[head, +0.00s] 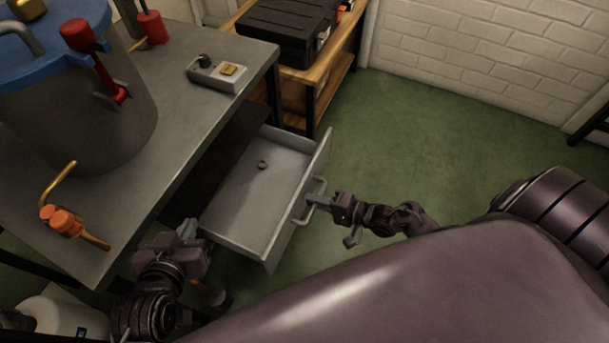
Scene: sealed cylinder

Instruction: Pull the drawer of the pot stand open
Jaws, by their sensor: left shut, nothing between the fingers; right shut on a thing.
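The grey drawer (245,205) of the pot stand (185,120) stands pulled well out from under the top. A small ring-like thing (262,165) lies inside it. My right gripper (318,200) is at the drawer's front and is shut on the bar handle (303,219). My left gripper (187,230) is shut and empty, beside the drawer's near left corner and below the stand's top edge. The large grey pot (85,120) with a blue lid (50,40) and red clamps stands on the stand's top.
A small control box (217,75) sits near the stand's far right corner. A wooden bench (310,75) with a black case (285,30) stands behind. A white container (60,318) is at lower left. Green floor (420,130) to the right is clear.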

